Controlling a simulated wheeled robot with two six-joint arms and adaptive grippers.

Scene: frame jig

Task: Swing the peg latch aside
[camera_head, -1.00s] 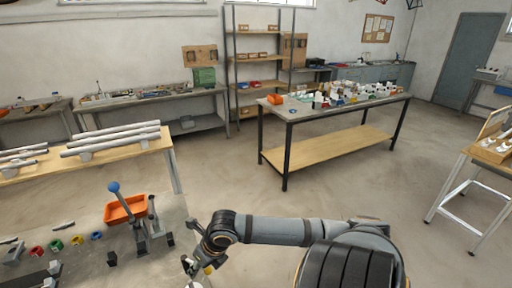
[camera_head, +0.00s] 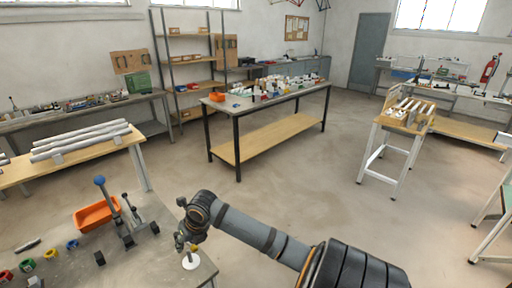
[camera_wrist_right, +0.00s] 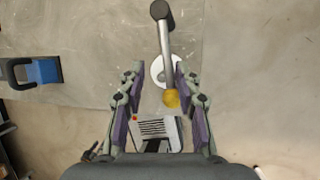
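A round white disc (camera_head: 191,262) sits near the grey table's right corner, with a small yellow knob (camera_head: 195,247) just above it. I take these as parts of the peg latch. In the right wrist view, the disc (camera_wrist_right: 160,72) lies under a grey bar (camera_wrist_right: 165,38) with a dark rounded end, and the yellow knob (camera_wrist_right: 171,100) shows at the bar's lower end. My right gripper (camera_wrist_right: 160,80) is open, its fingers apart on either side of the bar's lower end and knob in that view. Contact cannot be told. My left gripper is not in view.
On the grey table stand a blue-knobbed lever clamp (camera_head: 115,205), an orange bin (camera_head: 97,215) and several coloured rings. A blue block with a black handle (camera_wrist_right: 42,72) shows in the right wrist view. Open floor (camera_head: 310,210) lies right of the table.

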